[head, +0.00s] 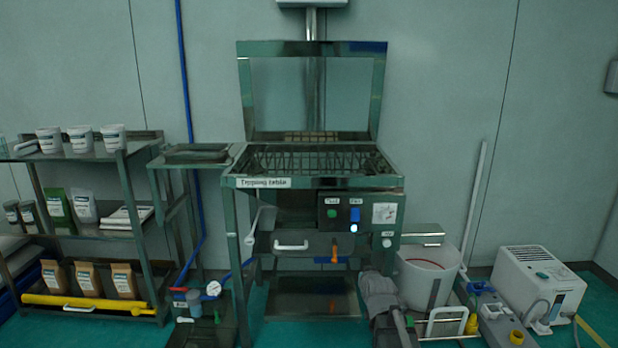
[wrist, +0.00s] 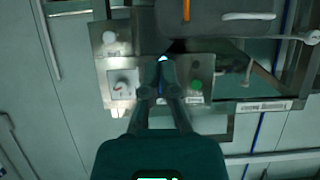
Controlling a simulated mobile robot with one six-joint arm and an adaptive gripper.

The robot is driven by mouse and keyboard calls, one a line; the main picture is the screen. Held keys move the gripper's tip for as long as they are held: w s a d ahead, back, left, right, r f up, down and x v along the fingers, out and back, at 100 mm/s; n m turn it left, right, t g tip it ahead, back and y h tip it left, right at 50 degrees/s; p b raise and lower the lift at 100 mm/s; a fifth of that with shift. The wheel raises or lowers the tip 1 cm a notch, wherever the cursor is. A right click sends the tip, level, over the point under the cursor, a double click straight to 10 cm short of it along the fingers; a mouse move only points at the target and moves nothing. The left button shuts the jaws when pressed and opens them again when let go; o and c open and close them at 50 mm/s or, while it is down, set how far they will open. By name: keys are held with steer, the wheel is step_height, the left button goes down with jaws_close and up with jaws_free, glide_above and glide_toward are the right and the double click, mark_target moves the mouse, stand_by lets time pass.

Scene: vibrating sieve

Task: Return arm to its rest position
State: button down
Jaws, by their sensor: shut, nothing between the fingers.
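The vibrating sieve machine (head: 312,182) stands against the wall in the head view, its lid (head: 310,48) raised. Its control panel (head: 345,215) has a green button, a blue switch, a lit white light and a dial. In the wrist view my gripper (wrist: 166,65) is shut and empty. Its fingers overlap the middle of the control panel (wrist: 112,62), which appears upside down, with the green button (wrist: 196,85) beside them. I cannot tell whether the fingertips touch the panel.
A metal shelf (head: 95,158) with tubs, pouches and bags stands at the left. A white bucket (head: 427,275) and a white boxy unit (head: 538,283) stand on the floor at the right.

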steer(key=s+f+g, duration=0.5)
steer(key=s+g, duration=0.1)
steer(key=s, duration=0.7)
steer(key=s+f+g, duration=0.5)
steer(key=s+g, duration=0.2)
steer(key=s, duration=0.7)
step_height(320, 180, up, 33)
steer(key=p, duration=3.3)
steer(key=shift+w, duration=0.45)
